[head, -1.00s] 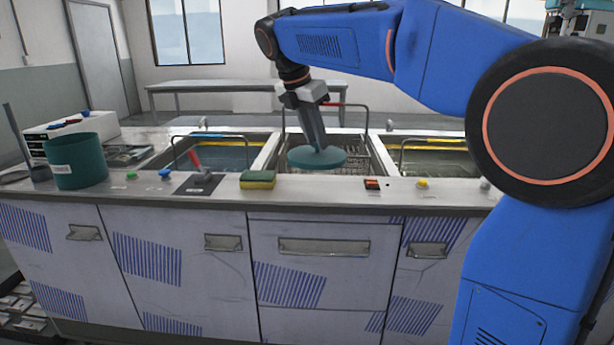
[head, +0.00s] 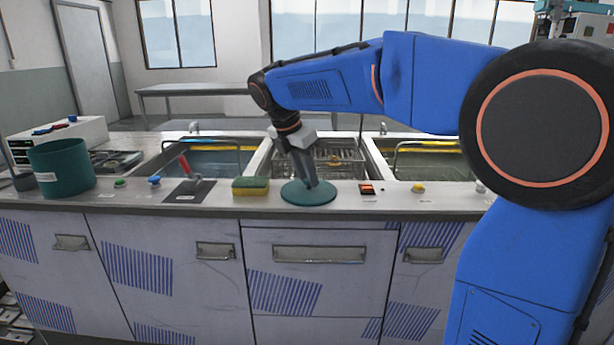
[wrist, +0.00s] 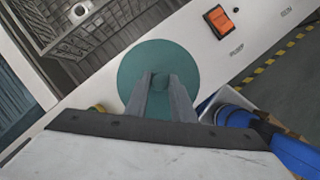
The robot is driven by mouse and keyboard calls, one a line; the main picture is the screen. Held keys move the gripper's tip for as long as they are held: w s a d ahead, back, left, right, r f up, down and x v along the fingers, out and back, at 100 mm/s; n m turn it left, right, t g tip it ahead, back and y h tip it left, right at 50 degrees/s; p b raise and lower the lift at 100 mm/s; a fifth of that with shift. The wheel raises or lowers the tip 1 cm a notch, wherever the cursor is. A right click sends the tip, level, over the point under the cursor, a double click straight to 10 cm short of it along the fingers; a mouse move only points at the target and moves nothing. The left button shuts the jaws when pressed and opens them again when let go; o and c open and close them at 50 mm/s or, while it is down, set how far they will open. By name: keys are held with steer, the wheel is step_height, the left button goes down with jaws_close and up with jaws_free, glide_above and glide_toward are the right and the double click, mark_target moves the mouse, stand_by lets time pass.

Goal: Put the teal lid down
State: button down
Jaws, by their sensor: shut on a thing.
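The teal lid (head: 296,194) is a flat round disc at the counter's front strip, between the sponge and the orange switch. It looks level and appears to rest on or just above the counter; the exact contact is hard to tell. My gripper (head: 312,184) points down over it and is shut on its knob. In the wrist view the lid (wrist: 133,75) lies beneath the fingers, with its knob (wrist: 160,81) between the fingertips of my gripper (wrist: 163,84).
A yellow-green sponge (head: 250,187) lies just left of the lid. The orange switch (head: 367,189) is to its right. A middle basin with a wire basket (head: 340,160) opens behind. A red lever (head: 185,167) and a teal pot (head: 62,168) stand further left.

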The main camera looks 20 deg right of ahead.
steer(key=shift+f, duration=0.25)
steer(key=c, duration=1.5)
jaws_free()
steer(key=shift+r, duration=0.1)
steer(key=v, duration=1.2)
steer(key=s+d+f+m+y, duration=0.1)
steer(key=s+d+f+m, duration=0.35)
steer(key=s, duration=0.25)
steer(key=s+d+f+m+y, duration=0.1)
steer(key=s+d+f+m, duration=0.3)
steer(key=s+m, duration=0.3)
steer(key=s+d+f+m+t, duration=0.1)
steer(key=s+f+m, duration=0.3)
steer(key=s+f, duration=0.1)
steer(key=s+d+f+m+t+y, duration=0.1)
steer(key=s+f+m, duration=0.3)
steer(key=s+f, duration=0.2)
steer(key=s+d+f+m+y, duration=0.1)
steer(key=s+f+m, duration=0.3)
steer(key=s+f, duration=0.2)
steer(key=shift+d+f+t, duration=0.15)
steer(key=shift+f+t, duration=0.25)
steer(key=shift+f, duration=0.15)
